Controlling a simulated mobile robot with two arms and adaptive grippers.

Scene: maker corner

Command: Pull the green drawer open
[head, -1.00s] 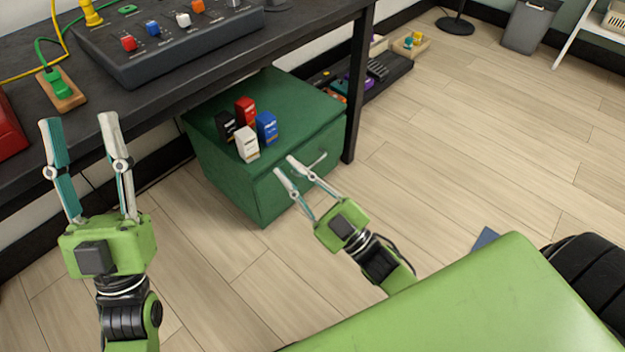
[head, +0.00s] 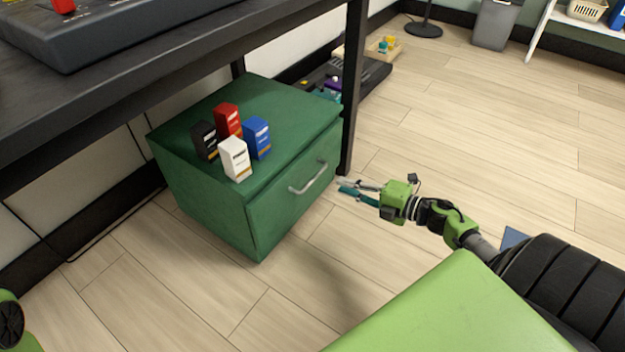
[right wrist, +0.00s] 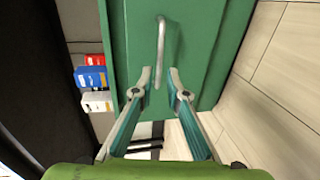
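The green drawer (head: 275,217) is the front of a low green cabinet (head: 185,190) under the dark table, and it looks flush with the cabinet, closed. Its curved silver handle (head: 309,176) is on the front face. My right gripper (head: 341,187) is in front of the drawer, right of the handle, with a gap to it. In the right wrist view the fingers (right wrist: 160,75) are apart and empty, and the handle (right wrist: 161,50) stands upright in the picture just beyond and between the fingertips. My left gripper is out of view; only a bit of my left arm shows at lower left.
A black box (head: 206,141), a red box (head: 228,120), a white box (head: 235,158) and a blue box (head: 257,138) stand on the cabinet top. A black table leg (head: 353,90) is close behind the drawer's right side. The floor (head: 300,265) before the drawer is clear.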

